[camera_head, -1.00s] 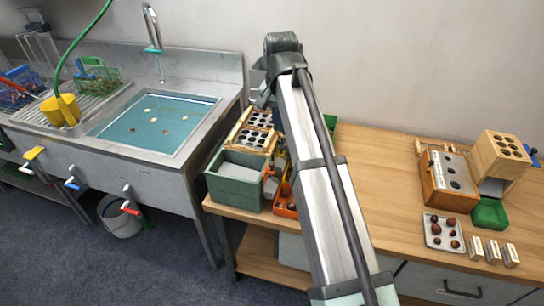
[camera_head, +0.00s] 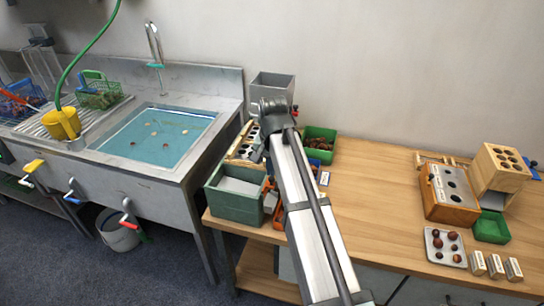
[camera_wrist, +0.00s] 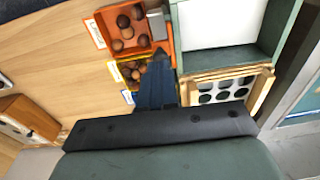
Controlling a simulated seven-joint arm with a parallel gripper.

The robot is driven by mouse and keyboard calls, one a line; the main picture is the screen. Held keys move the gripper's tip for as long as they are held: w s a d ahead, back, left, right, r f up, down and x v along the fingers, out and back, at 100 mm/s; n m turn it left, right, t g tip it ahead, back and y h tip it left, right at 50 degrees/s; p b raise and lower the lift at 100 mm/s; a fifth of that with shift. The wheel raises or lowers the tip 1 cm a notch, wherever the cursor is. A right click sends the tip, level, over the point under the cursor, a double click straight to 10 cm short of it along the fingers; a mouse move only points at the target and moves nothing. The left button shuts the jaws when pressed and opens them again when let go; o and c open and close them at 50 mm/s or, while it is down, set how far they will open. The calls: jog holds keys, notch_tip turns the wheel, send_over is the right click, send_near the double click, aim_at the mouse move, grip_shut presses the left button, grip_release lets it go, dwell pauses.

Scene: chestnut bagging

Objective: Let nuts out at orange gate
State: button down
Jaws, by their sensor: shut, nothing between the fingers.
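In the wrist view an orange tray (camera_wrist: 142,44) holds several brown nuts (camera_wrist: 123,22) and has a white label on its side. A small grey piece (camera_wrist: 157,23) stands at its right side; I cannot tell whether it is the gate. A yellow tray (camera_wrist: 117,72) beside it also holds nuts. My gripper (camera_wrist: 158,56) is shut and empty, its dark blue fingers over the edge of the yellow tray, near the orange one. Contact cannot be told. In the head view the orange tray (camera_head: 280,217) is partly hidden behind my arm.
A green box (camera_head: 235,205) and a holed wooden board (camera_head: 243,140) stand to the left. A grey hopper (camera_head: 272,88) and a green bin (camera_head: 320,145) are behind. The middle of the bench (camera_head: 370,200) is clear. Holed wooden blocks (camera_head: 450,192) stand at right.

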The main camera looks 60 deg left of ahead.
aim_at(272, 179)
jog(key=shift+f, duration=0.9)
notch_tip(272, 179, down, 4)
jog(key=shift+r, duration=0.25)
jog(key=shift+f, duration=0.35)
jog(key=shift+d, duration=0.1)
notch_tip(272, 179, up, 15)
jog(key=shift+s+d+f, duration=0.15)
jog(key=shift+d, duration=0.25)
